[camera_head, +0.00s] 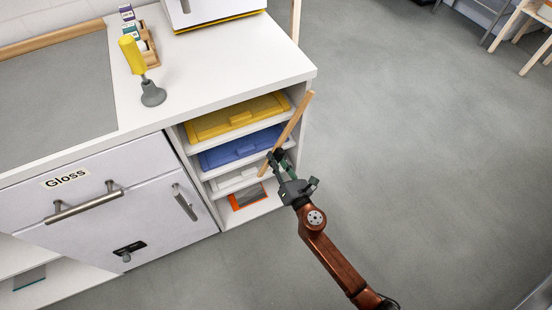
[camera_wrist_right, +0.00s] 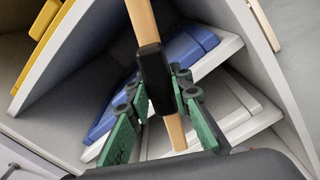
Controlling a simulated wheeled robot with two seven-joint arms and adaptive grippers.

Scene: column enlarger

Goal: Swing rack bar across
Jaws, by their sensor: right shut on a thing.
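The rack bar (camera_head: 296,119) is a light wooden bar standing at a slant in front of the open shelf rack at the cabinet's right end. It also shows in the right wrist view (camera_wrist_right: 142,22), with a black sleeve (camera_wrist_right: 154,80) around its middle. My right gripper (camera_head: 277,161) is shut on the bar at the sleeve, its green fingers on either side of it in the wrist view (camera_wrist_right: 156,110). Behind the bar, the rack holds a yellow tray (camera_head: 235,117), a blue tray (camera_head: 240,147) and a white tray (camera_head: 233,182). My left gripper is not in view.
An orange-edged item (camera_head: 247,197) lies on the lowest shelf. The white counter (camera_head: 215,75) above carries a yellow-handled tool (camera_head: 132,55) and small boxes (camera_head: 127,13). The "Gloss" drawer front (camera_head: 90,215) is left of the rack.

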